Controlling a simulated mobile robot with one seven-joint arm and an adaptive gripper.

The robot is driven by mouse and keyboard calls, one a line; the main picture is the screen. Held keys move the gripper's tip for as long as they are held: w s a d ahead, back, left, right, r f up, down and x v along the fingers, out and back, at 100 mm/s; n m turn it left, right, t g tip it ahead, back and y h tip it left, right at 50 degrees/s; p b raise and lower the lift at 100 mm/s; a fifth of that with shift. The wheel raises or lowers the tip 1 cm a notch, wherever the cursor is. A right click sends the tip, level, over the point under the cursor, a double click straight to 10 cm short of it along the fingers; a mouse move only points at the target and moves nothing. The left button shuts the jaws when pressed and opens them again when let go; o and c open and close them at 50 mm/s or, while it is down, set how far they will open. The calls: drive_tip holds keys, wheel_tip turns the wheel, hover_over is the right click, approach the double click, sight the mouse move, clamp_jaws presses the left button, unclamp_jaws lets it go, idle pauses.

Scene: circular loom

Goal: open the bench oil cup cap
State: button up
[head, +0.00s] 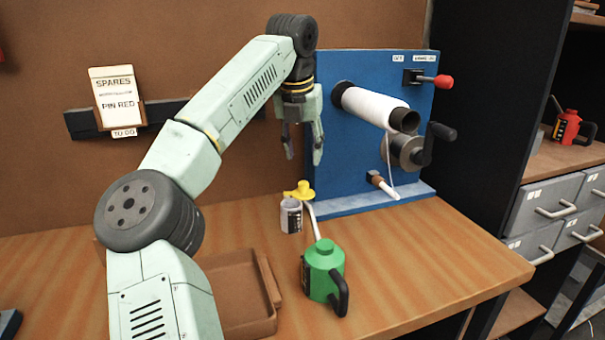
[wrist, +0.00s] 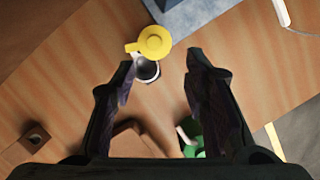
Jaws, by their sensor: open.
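A green oil can (head: 324,272) stands in front, its pale spout reaching toward the cap. A brown tray (head: 247,290) lies left of it. The blue panel (head: 350,165) carries a white roll, a crank and a red-knobbed lever behind. The right bench (head: 440,250) is clear.

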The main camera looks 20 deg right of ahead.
sight(303, 183)
drive_tip(key=w+f+m+p, duration=0.1)
drive_tip(key=f+m, duration=0.1)
drive_tip(key=f, duration=0.1)
drive_tip(key=f+m+h+p, duration=0.1)
drive_tip(key=f+m, duration=0.1)
drive_tip(key=f, duration=0.1)
drive_tip(key=w+f+m+h+p, duration=0.1)
drive_tip(key=f+m, duration=0.1)
drive_tip(key=f, duration=0.1)
drive_tip(key=shift+w+d+f+m+g, duration=0.2)
drive_tip(key=shift+w+d+m+g, duration=0.1)
drive_tip(key=shift+m, duration=0.1)
drive_tip(key=shift+c, duration=0.3)
clamp_jaws()
idle(0.6)
